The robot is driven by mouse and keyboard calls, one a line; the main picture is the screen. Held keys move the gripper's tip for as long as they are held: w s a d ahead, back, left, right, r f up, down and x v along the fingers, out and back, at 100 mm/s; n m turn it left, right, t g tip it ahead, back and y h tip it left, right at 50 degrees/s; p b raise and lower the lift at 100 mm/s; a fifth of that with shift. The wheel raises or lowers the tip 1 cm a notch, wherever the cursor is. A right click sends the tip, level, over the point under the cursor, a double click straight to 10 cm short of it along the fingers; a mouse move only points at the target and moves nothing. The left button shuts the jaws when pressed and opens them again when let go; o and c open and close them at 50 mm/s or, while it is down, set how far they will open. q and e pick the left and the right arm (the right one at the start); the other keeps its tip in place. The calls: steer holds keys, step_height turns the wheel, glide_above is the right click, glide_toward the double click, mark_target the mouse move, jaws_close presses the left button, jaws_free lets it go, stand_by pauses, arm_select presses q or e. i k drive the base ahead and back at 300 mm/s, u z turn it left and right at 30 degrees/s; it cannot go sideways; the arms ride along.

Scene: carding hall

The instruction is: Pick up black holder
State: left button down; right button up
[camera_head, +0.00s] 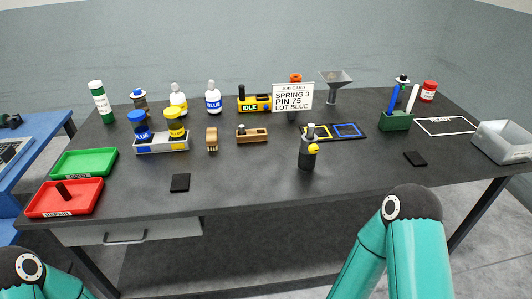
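A black upright holder (307,157) stands on the dark table (250,180), right of centre. It has grey upper parts and a yellow round part on its right side. Nothing is touching it. A job card (293,97) stands behind it on a dark base, so I cannot tell whether that base is also a holder. Neither of my grippers is in view. Only teal links of my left arm at the bottom left and my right arm at the bottom right show, both in front of the table.
Black pads lie at left (180,183) and right (415,158). A red tray (85,208) with a dark cylinder and a green tray (84,162) sit at left. A green block (396,121) with upright tools and a grey bin (503,142) are at right. The front centre is clear.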

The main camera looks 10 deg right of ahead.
mark_target(307, 162)
steer(key=u, duration=0.05)
steer(key=i, duration=0.25)
steer(key=u, duration=2.1)
steer(key=k, duration=1.7)
steer(key=z, duration=1.25)
steer(key=i, duration=1)
